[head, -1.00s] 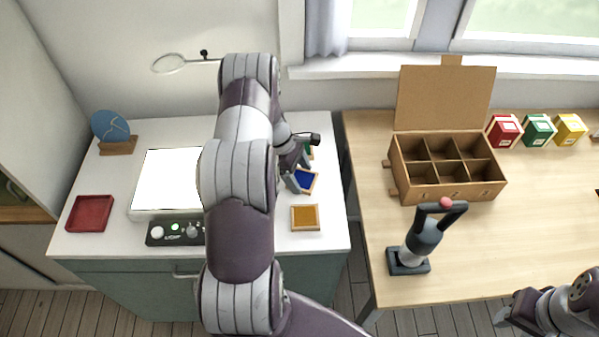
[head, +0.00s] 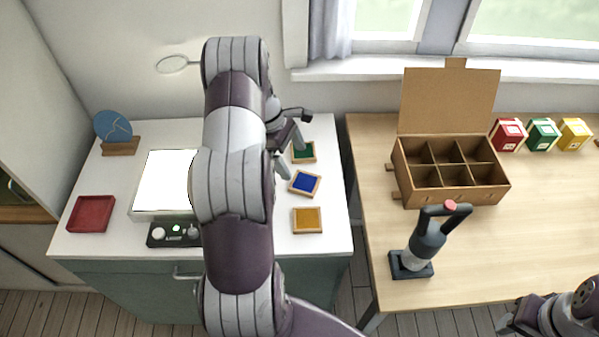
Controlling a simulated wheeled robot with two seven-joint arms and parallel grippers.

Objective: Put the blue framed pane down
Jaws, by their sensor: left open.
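The blue framed pane (head: 305,183) lies flat on the right part of the white cabinet top (head: 330,240), turned a little askew. It sits between a green framed pane (head: 304,153) behind it and an amber framed pane (head: 307,220) in front. My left gripper (head: 289,148) is open and empty, just left of and behind the blue pane, apart from it and close to the green pane. My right gripper (head: 509,322) is at the bottom right corner, far from the panes; its fingers are too unclear to judge.
A lit white panel (head: 165,180) with a control box (head: 172,234), a red tray (head: 91,213) and a blue disc on a stand (head: 113,128) are on the left. On the wooden table (head: 460,240) stand an open divided box (head: 450,172), a dark lever tool (head: 424,245) and coloured boxes (head: 507,134).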

